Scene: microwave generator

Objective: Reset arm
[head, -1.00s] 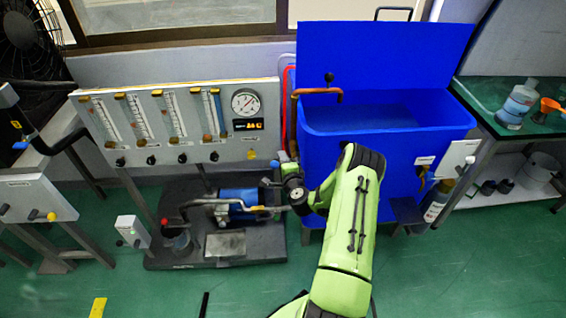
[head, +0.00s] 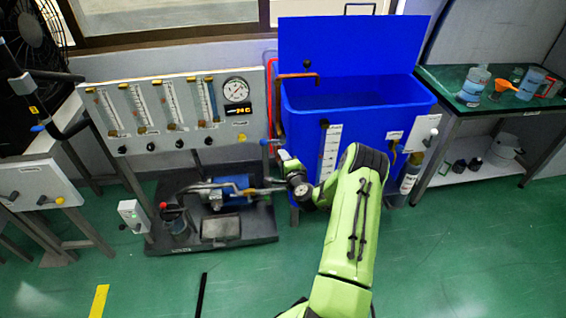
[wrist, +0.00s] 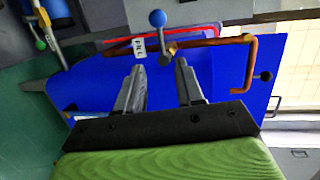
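My green arm (head: 350,225) reaches up from the bottom of the head view, bent at a dark joint, with its end in front of the blue tank's lower left side. In the wrist view my gripper (wrist: 160,72) has its two grey fingers apart, with nothing held between them. The fingers point toward a copper pipe (wrist: 215,42) and a blue-knobbed valve (wrist: 157,20) with a small white label. The fingertips are too small to make out in the head view.
The open blue tank (head: 360,125) stands behind my arm. A gauge panel (head: 130,130) and a pump on a dark base (head: 265,225) are to the left. A green-topped bench (head: 440,75) with bottles is at right.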

